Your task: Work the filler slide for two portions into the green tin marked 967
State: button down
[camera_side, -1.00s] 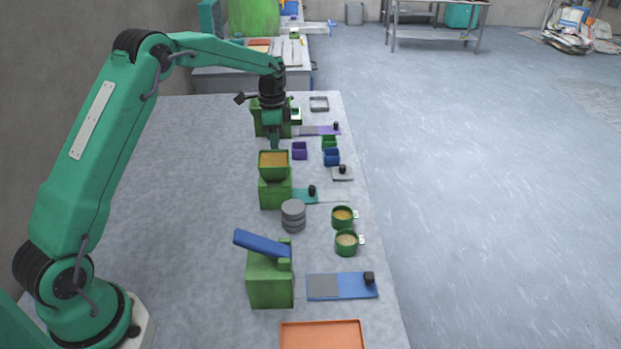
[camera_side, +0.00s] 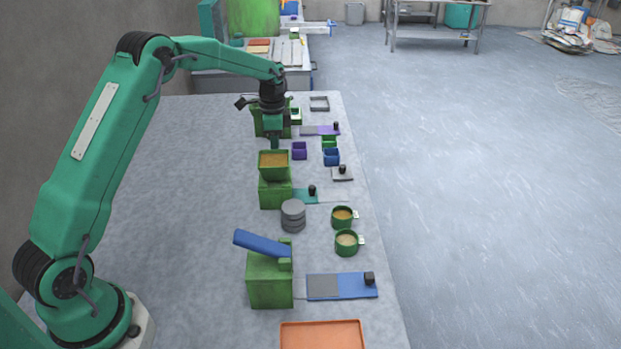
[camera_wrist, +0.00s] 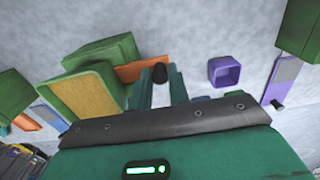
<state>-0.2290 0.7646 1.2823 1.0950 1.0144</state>
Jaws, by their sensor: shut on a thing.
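The filler has a green body with a square hopper of orange-yellow powder (camera_side: 274,165); the wrist view shows this hopper (camera_wrist: 88,95) at left. An orange slide (camera_wrist: 131,72) with a black knob (camera_wrist: 160,72) sticks out of it. My gripper (camera_wrist: 161,80) is shut on the knob, its fingers on both sides of it; in the side view my gripper (camera_side: 274,140) is just behind the hopper. Two round green tins with white tags, one farther (camera_side: 342,217) and one nearer (camera_side: 346,243), hold powder near the right edge. I cannot read the tag numbers.
A purple box (camera_side: 299,151) stands close right of my gripper. A blue box (camera_side: 331,157), a purple slide plate (camera_side: 318,131) and a grey stack of discs (camera_side: 293,216) are nearby. A green block with a blue lever (camera_side: 262,244) and an orange tray (camera_side: 322,335) lie in front.

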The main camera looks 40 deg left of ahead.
jog(key=shift+w, duration=0.1)
jog(key=shift+w+a, duration=1.05)
jog(key=shift+a, duration=0.05)
jog(key=shift+a+r, duration=0.1)
jog(key=shift+a, duration=0.1)
dwell(0.8)
jog(key=shift+d, duration=0.1)
jog(key=shift+s+d, duration=1.15)
jog(key=shift+w+a, duration=0.1)
jog(key=shift+w, duration=0.05)
dwell(0.6)
jog(key=shift+w+a, duration=0.95)
jog(key=shift+w, duration=0.05)
jog(key=shift+a, duration=0.15)
dwell(1.1)
